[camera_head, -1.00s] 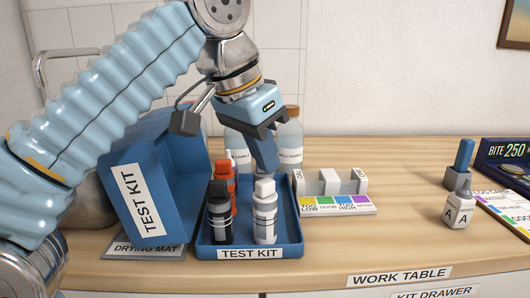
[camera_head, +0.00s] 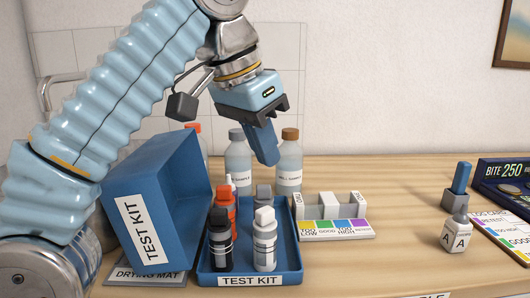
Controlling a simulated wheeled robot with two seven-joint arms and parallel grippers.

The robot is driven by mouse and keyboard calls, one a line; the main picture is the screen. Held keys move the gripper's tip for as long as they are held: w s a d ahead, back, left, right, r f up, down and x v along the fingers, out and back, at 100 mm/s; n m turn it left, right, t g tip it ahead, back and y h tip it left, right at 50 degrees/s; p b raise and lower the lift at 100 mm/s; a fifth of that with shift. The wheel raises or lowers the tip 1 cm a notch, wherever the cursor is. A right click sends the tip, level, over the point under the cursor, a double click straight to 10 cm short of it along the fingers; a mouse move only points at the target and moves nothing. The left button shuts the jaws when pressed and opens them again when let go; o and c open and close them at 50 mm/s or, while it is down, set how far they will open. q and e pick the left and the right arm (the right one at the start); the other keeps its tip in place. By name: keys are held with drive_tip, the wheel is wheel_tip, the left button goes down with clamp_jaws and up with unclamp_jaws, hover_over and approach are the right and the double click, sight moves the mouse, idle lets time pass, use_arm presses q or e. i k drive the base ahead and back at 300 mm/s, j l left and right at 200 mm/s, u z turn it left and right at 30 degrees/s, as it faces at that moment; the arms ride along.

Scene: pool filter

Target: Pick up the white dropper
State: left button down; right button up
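A white-capped dropper bottle (camera_head: 265,240) stands upright at the front right of the blue test kit tray (camera_head: 292,262). Beside it are a black-capped bottle (camera_head: 220,242) and, behind that, a red bottle (camera_head: 229,200) with a white tip. A grey piece (camera_head: 264,196) shows behind the white-capped bottle. My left gripper (camera_head: 264,148) hangs above the back of the tray, pointing down, apart from the bottles and with nothing visible held. Its fingers overlap from this side, so its opening is unclear. My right gripper is not in view.
The tilted blue test kit lid (camera_head: 150,190) stands left of the tray, by the drying mat (camera_head: 150,275). Sample bottles (camera_head: 289,165) stand behind. A colour chart block (camera_head: 335,225) is right of the tray.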

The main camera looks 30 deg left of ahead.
sight(457, 230)
drive_tip(key=k, duration=1)
